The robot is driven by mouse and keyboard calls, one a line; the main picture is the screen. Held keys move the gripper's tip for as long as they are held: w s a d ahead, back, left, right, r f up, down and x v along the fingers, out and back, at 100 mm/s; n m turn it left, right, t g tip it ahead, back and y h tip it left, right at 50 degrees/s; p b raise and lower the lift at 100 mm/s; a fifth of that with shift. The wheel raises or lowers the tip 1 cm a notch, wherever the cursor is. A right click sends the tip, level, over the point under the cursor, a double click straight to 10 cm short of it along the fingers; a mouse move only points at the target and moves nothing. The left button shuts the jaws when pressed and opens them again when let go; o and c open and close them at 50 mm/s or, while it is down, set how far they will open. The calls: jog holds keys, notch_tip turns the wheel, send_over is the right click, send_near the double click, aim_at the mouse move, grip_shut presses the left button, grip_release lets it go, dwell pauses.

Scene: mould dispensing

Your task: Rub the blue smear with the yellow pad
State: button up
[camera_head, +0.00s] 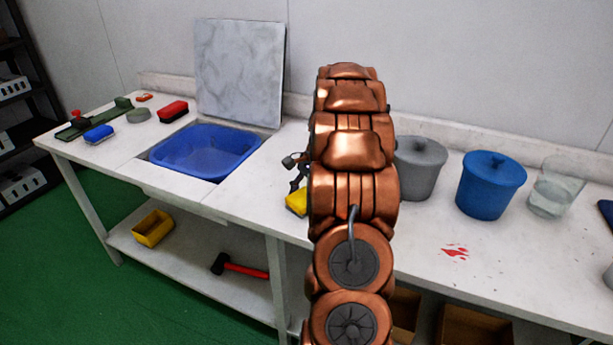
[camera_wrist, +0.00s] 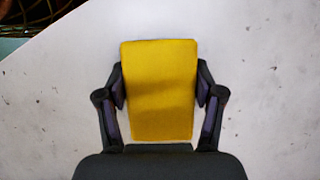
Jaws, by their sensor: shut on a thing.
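The yellow pad (camera_wrist: 160,88) is between the two dark fingers of my gripper (camera_wrist: 160,95) in the wrist view. My gripper is shut on its sides. In the head view the yellow pad (camera_head: 296,202) shows at the left of my arm, low over or on the white worktop; I cannot tell whether it touches. Part of my gripper (camera_head: 295,178) shows above it, and the rest is hidden by my arm. No blue smear shows in either view; my arm covers part of the worktop. A red smear (camera_head: 455,251) lies to the right.
The white worktop (camera_head: 250,205) holds a blue basin (camera_head: 205,152) at the left. A grey lidded pot (camera_head: 421,170), a blue lidded pot (camera_head: 490,186) and a clear beaker (camera_head: 553,192) stand at the right. A blue brush (camera_head: 98,134) and red brush (camera_head: 172,112) lie at the far left.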

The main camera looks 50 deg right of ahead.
aim_at(298, 198)
notch_tip(298, 198, up, 2)
jog(key=shift+w+r, duration=0.15)
jog(key=shift+a+r+p, duration=0.2)
jog(key=shift+r+p, duration=0.35)
jog(key=shift+r, duration=0.15)
jog(key=shift+r+p, duration=0.9)
jog(key=shift+r, duration=1.25)
